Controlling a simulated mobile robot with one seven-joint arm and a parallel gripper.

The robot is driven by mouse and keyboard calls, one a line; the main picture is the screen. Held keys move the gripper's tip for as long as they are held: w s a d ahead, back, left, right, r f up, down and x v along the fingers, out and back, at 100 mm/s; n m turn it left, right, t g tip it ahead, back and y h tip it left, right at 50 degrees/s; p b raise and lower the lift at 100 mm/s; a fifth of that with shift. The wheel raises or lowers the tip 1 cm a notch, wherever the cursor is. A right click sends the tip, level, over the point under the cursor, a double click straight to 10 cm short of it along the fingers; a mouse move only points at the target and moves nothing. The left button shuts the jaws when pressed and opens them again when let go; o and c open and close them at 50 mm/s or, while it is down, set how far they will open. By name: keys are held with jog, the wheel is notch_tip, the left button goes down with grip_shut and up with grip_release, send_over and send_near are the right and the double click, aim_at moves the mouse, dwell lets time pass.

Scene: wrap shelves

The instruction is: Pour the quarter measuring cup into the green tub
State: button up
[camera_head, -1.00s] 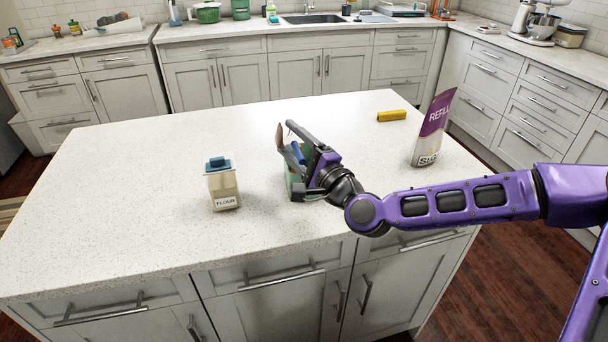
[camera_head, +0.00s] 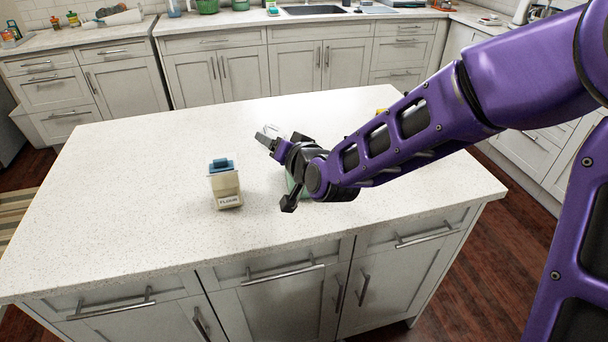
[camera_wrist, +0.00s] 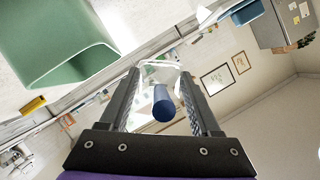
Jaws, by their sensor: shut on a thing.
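My gripper (camera_head: 268,139) is above the island counter, left of and above the green tub. In the wrist view its two fingers (camera_wrist: 160,85) are closed around the blue handle (camera_wrist: 163,105) of the measuring cup. The cup's pale, see-through bowl (camera_wrist: 160,72) lies beyond the fingertips, apart from the tub; its contents cannot be made out. The green tub (camera_wrist: 62,45) is large at the upper left of the wrist view, its open mouth showing. In the head view only a sliver of the tub (camera_head: 291,184) shows behind my wrist.
A flour container with a blue lid (camera_head: 225,185) stands on the counter (camera_head: 130,200) left of the tub. A yellow block (camera_head: 381,111) is mostly hidden behind my arm. The refill bag is out of sight in the head view. The counter's left side is clear.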

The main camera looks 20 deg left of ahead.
aim_at(266, 131)
jog(key=r, duration=0.1)
jog(key=a+r+n+h, duration=0.1)
jog(key=s+r+n, duration=0.1)
jog(key=shift+a+r+t+h+b, duration=0.2)
jog(key=shift+a+t+h+b, duration=0.1)
jog(key=shift+a+b, duration=0.1)
jog(key=shift+d, duration=0.15)
jog(key=shift+r+p, duration=0.75)
jog(key=shift+r, duration=0.75)
